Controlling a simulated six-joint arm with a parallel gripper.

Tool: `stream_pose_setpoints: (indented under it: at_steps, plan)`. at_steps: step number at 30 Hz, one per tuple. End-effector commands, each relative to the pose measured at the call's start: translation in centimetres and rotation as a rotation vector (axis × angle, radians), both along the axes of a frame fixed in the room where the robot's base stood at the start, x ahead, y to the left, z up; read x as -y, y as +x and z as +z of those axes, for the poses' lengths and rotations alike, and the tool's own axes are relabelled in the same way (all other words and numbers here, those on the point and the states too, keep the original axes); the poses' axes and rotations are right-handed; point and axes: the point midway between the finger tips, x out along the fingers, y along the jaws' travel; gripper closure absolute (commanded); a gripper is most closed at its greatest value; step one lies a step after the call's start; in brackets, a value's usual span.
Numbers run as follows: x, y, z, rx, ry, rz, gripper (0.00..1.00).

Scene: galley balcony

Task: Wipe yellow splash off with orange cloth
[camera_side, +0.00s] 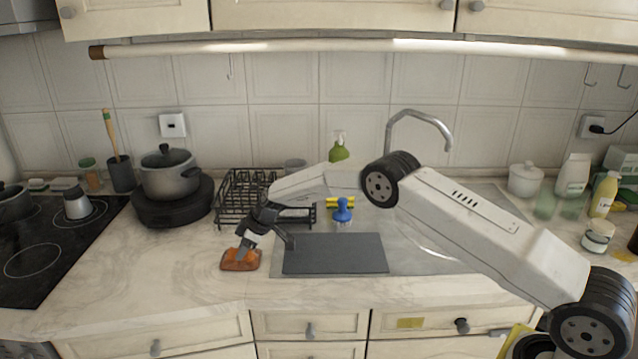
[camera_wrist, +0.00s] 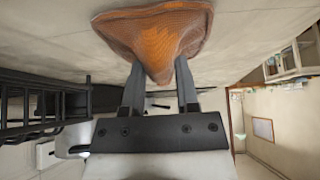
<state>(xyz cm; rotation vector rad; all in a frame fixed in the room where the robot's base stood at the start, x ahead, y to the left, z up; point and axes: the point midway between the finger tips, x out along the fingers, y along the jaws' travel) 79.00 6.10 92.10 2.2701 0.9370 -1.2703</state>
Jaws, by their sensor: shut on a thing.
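The orange cloth (camera_side: 240,262) is bunched on the pale marbled counter, left of the dark grey mat, in the side view. In the wrist view the cloth (camera_wrist: 155,30) spreads out beyond the fingers, its gathered end between them. My gripper (camera_side: 245,250) points down and is shut on the cloth, which appears to touch the counter. The fingers also show in the wrist view (camera_wrist: 160,70). I see no clear yellow splash around the cloth; whether any lies under it is hidden. A small yellowish patch (camera_side: 624,255) shows on the counter at the far right.
The dark mat (camera_side: 335,254) lies just right of the cloth. A black dish rack (camera_side: 235,200) stands behind it, and a pot (camera_side: 168,175) at the back left. A blue brush (camera_side: 342,213) stands behind the mat. The counter left of the cloth is clear.

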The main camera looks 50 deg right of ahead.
Motion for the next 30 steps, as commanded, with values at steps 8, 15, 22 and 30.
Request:
stream_pose_setpoints:
  at_steps: [8, 15, 22, 30]
  plan:
    - [0.2, 0.0, -0.2, -0.003, -0.002, 0.001, 1.0]
    - [0.2, 0.1, 0.3, -0.002, -0.002, 0.0, 1.0]
    - [0.2, 0.1, 2.2, 0.0, -0.002, 0.0, 1.0]
    - [0.1, 0.1, 4.5, 0.001, -0.001, 0.0, 1.0]
